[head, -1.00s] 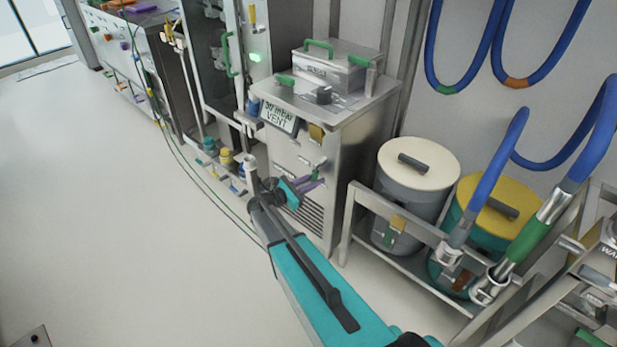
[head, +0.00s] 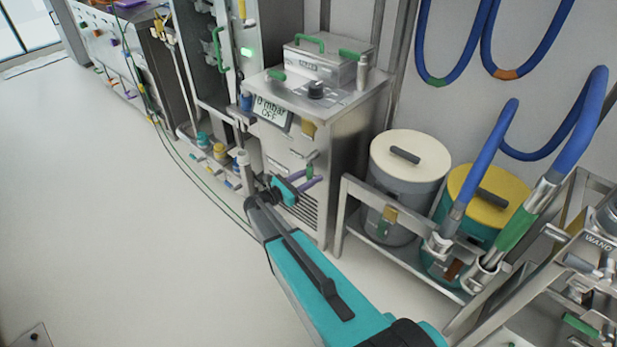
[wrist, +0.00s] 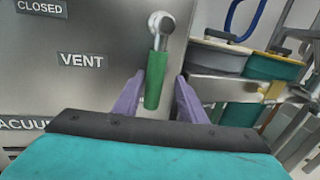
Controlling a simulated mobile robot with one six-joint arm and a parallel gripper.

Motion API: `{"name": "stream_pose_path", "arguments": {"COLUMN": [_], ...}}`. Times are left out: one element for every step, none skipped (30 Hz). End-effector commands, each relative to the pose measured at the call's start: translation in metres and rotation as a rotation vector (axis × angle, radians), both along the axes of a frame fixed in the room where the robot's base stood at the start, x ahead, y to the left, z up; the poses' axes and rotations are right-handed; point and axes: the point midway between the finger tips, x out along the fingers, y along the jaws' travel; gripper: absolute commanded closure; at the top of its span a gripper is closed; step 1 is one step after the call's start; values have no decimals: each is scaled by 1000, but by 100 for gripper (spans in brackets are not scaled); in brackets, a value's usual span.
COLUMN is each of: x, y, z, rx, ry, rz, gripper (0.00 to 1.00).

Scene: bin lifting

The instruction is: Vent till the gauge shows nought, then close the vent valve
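The gauge display (head: 270,109) on the steel cabinet's front reads "0 mbar" and "OFF" in the head view. The vent valve (wrist: 155,80) shows in the wrist view as a green lever on a round metal pivot, hanging nearly straight down. A "VENT" label (wrist: 81,60) sits left of it, with a "CLOSED" label (wrist: 41,8) at the upper left. My gripper (wrist: 158,95) has its purple fingers apart, one on each side of the lever's lower end, with gaps visible. In the head view my gripper (head: 311,182) is at the cabinet front.
The steel cabinet (head: 340,165) carries a lidded metal box (head: 325,62) with green handles. A rack to its right holds a cream-lidded drum (head: 410,165) and a yellow-lidded drum (head: 488,195), with blue hoses (head: 480,165) nearby. Thin cables cross the floor at left. Open floor (head: 100,220) lies left.

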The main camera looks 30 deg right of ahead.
Motion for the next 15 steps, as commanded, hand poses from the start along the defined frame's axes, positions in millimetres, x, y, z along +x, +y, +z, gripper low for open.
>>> {"name": "stream_pose_path", "arguments": {"x": [1,1,1,1,2,2,2,2,2,2,2,2,1,1,0], "y": [-1,-1,-1,-1,-1,-1,0,0,2,3,4,7,9,12,16], "z": [0,0,1,1,1,1,1,1,1,1,1,1,1,1,1], "rx": [0,-1,-1,-1,-1,-1,-1,-1,-1,-1,-1,-1,-1,-1,-1], "ry": [-1,-1,-2,-2,-2,-3,-3,-3,-3,-3,-3,-3,-3,-3,-3], "rz": [0,0,1,1,1,2,2,3,3,3,4,4,4,5,5], "gripper": [62,62,62,62,62,62,62,62,62,62,62,62,62,62,62]}}
